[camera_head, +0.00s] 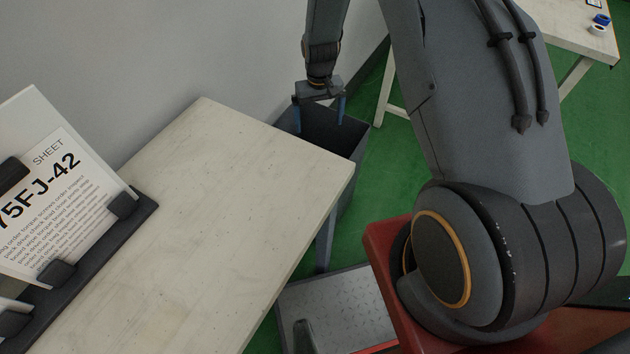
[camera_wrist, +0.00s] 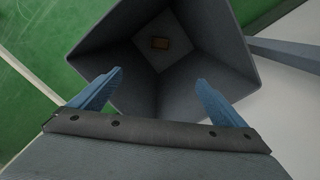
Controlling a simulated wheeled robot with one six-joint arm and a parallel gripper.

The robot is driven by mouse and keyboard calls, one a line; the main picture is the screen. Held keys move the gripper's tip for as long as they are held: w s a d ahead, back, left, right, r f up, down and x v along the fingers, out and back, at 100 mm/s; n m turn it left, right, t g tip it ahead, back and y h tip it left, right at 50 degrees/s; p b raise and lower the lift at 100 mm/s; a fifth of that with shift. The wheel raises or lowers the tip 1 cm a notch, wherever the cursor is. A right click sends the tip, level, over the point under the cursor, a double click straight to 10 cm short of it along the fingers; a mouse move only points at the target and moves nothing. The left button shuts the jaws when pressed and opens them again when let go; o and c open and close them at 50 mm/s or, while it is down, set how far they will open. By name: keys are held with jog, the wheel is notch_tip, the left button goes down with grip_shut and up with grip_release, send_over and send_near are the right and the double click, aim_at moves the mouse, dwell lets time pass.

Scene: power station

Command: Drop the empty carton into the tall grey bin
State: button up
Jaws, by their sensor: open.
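The tall grey bin (camera_head: 335,130) stands on the floor beyond the far right corner of the pale table. My gripper (camera_head: 320,112) is over the bin's mouth with its blue fingers apart and nothing between them. In the wrist view the open gripper (camera_wrist: 152,88) looks down into the bin (camera_wrist: 205,70).
The pale table (camera_head: 230,190) is bare in its middle. A sheet holder (camera_head: 75,200) stands at its left. A wall runs behind the bin. Another table (camera_head: 560,30) at the upper right bears small items. A grey metal plate (camera_head: 340,310) lies low beside the table.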

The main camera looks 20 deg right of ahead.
jog(key=shift+r, duration=2.5)
jog(key=shift+r, duration=0.1)
